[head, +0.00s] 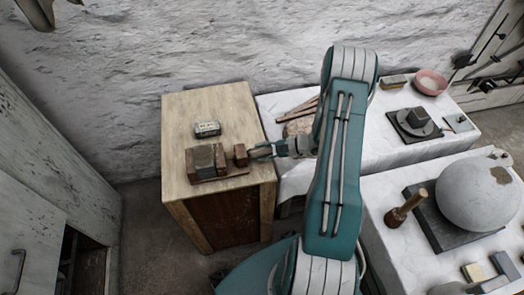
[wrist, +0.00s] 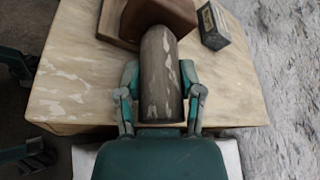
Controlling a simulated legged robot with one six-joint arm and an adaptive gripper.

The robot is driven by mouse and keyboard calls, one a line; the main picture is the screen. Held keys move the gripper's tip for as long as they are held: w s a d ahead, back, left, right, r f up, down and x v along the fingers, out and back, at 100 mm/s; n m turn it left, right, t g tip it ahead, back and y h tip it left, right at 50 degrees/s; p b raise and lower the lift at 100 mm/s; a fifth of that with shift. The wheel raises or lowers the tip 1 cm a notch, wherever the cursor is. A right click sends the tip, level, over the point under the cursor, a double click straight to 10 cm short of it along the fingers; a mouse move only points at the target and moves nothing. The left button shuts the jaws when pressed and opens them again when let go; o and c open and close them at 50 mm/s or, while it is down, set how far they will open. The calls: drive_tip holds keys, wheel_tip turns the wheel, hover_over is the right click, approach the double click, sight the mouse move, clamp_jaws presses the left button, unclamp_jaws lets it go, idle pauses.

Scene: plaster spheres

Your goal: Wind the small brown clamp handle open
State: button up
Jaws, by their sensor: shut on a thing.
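In the head view my gripper (head: 254,151) reaches in from the right at the clamp's right end, and the handle is mostly hidden there.
A small labelled box (head: 207,129) lies behind the clamp on the cabinet top (head: 225,100). It also shows in the wrist view (wrist: 213,25). Right of the cabinet are white-covered tables (head: 385,150) with a large plaster sphere (head: 475,195), a mallet (head: 405,207) and a pink bowl (head: 431,82).

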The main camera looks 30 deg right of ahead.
drive_tip(key=n+t, duration=0.1)
drive_tip(key=n, duration=0.1)
drive_tip(key=shift+n+t, duration=0.3)
drive_tip(key=o, duration=1.2)
drive_tip(key=shift+c, duration=0.2)
drive_tip(key=v, duration=1.2)
drive_tip(key=shift+f, duration=0.15)
